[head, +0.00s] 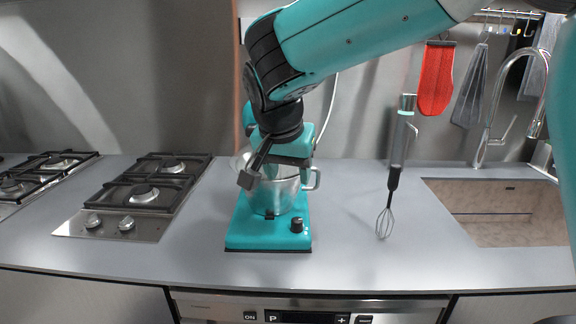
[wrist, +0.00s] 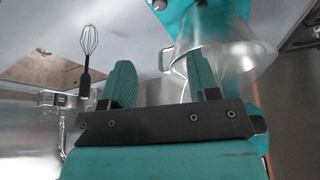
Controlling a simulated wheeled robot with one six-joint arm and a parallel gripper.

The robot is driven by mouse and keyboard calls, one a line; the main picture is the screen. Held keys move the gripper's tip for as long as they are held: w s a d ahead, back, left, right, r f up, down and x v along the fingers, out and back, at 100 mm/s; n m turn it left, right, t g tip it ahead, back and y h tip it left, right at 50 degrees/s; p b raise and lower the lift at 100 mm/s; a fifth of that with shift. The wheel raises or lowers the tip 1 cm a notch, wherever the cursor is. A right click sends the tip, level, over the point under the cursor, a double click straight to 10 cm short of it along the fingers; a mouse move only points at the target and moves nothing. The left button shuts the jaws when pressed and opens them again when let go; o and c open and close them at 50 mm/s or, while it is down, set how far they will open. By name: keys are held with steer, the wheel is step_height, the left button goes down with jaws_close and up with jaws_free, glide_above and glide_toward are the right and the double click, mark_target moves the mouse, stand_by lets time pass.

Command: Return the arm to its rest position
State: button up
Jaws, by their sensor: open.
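My arm reaches in from the upper right of the head view, bent with its wrist pointing down. My gripper (head: 264,166) is in front of the teal stand mixer (head: 268,236) and overlaps its metal bowl (head: 282,194) in this view. In the wrist view my gripper (wrist: 160,82) shows two teal fingers held apart with nothing between them. The bowl (wrist: 222,50) shows beyond the right finger there. I cannot tell whether the gripper touches the mixer.
Gas burners (head: 144,193) are left of the mixer. A whisk-ended hand blender (head: 394,178) stands to its right, then the sink (head: 492,214) and faucet (head: 500,90). A red mitt (head: 436,78) and towels hang behind. Bare counter (head: 345,225) lies between mixer and blender.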

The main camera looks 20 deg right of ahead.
steer(key=shift+s+a+r, duration=0.15)
steer(key=shift+s+r, duration=0.05)
steer(key=shift+r, duration=0.3)
steer(key=s+f+n+g+y, duration=0.1)
steer(key=s+f+n+y, duration=0.1)
steer(key=s+n, duration=0.5)
steer(key=s+a+f+n+g+y, duration=0.1)
steer(key=s+n+y, duration=0.3)
steer(key=s, duration=1.3)
steer(key=n+g, duration=0.1)
steer(key=n, duration=0.2)
steer(key=shift+a+f+g+y, duration=0.3)
steer(key=shift+f+y, duration=0.1)
